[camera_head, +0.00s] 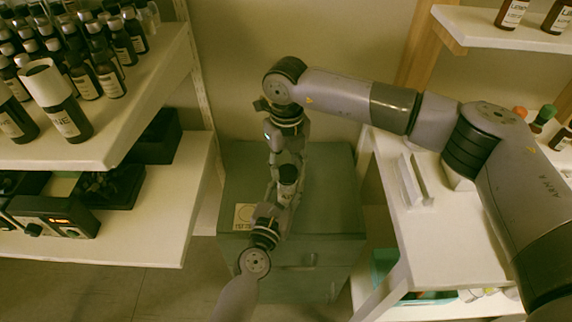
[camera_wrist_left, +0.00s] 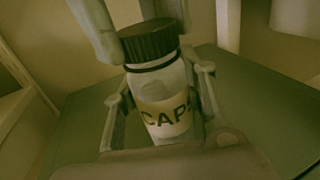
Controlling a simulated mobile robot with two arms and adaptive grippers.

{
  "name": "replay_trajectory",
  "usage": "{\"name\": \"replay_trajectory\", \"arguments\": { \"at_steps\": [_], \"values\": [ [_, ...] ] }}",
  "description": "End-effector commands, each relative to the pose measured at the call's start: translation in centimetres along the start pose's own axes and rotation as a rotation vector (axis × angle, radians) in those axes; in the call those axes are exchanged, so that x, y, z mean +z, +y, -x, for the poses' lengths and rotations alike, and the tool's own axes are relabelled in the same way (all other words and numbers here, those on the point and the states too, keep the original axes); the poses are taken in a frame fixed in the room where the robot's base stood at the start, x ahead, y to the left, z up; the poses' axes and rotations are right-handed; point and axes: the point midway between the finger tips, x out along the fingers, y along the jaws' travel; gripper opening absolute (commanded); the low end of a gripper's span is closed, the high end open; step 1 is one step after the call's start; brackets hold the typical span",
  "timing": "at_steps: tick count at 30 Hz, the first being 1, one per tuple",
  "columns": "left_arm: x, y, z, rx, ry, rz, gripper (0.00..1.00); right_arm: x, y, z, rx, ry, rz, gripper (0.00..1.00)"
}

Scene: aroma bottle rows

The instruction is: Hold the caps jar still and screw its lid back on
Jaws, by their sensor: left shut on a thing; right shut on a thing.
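The caps jar (camera_wrist_left: 165,105) is a pale jar with a cream "CAPS" label, upright in the left wrist view. In the head view the jar (camera_head: 287,188) is small and partly covered by my grippers, above the green cabinet top. My left gripper (camera_wrist_left: 160,95) is shut on the jar body, one finger on each side. The ribbed black lid (camera_wrist_left: 150,40) sits at the jar's mouth, with a dark ring just below it. My right gripper (camera_head: 286,167) comes down from above and is shut on the lid. How far the lid is threaded cannot be seen.
The green cabinet (camera_head: 335,205) stands below, with a small printed card (camera_head: 243,217) on its top left. Shelves of dark bottles (camera_head: 75,75) stand on the left. A white table (camera_head: 455,240) and a white shelf (camera_head: 480,28) are on the right.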

Motion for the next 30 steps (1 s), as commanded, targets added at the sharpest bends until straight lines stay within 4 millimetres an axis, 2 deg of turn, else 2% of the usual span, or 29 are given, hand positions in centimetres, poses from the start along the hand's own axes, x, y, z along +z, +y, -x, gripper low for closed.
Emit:
{"name": "replay_trajectory", "arguments": {
  "at_steps": [30],
  "values": [
    [-0.11, -0.02, 0.03, -0.001, 0.002, 0.0, 0.0, -0.54, -0.34, -0.06, 0.001, -0.001, -2.0, 0.26]
  ]
}}
